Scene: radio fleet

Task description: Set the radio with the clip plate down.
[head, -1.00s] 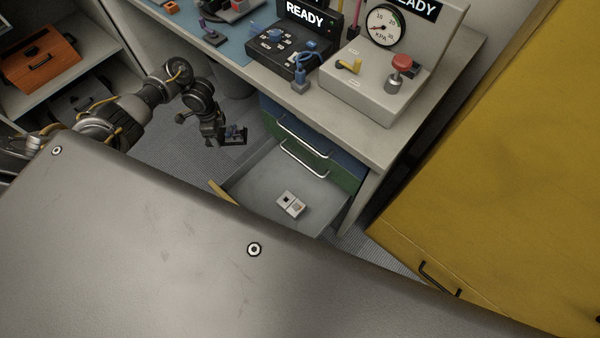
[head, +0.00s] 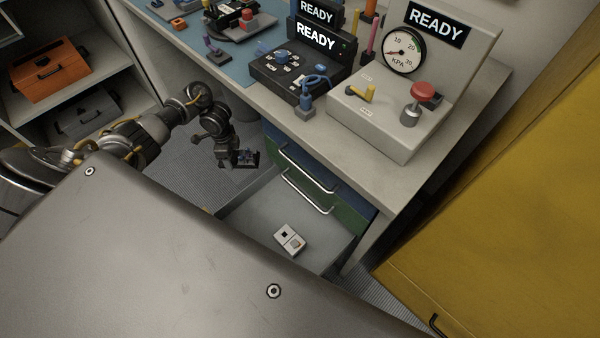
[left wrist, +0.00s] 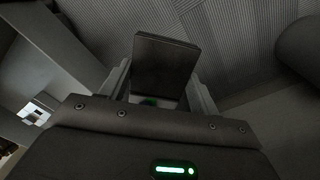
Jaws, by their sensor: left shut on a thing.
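My left gripper (head: 232,160) is shut on a dark, flat, block-shaped thing (head: 247,159), which I take to be the radio. It hangs over the floor, left of the open drawer and below the bench's front edge. In the left wrist view the radio (left wrist: 165,66) shows a plain dark face between the two fingers (left wrist: 159,92), with a little green below it. I cannot tell which side bears the clip plate. My right gripper is not in view.
An open grey drawer (head: 255,222) holds a small white item (head: 290,239). The bench (head: 375,160) carries a grey gauge box (head: 375,125), a black "READY" unit (head: 295,75) and a blue mat (head: 232,68). A yellow cabinet (head: 500,200) stands right; shelves with an orange case (head: 50,68) stand left.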

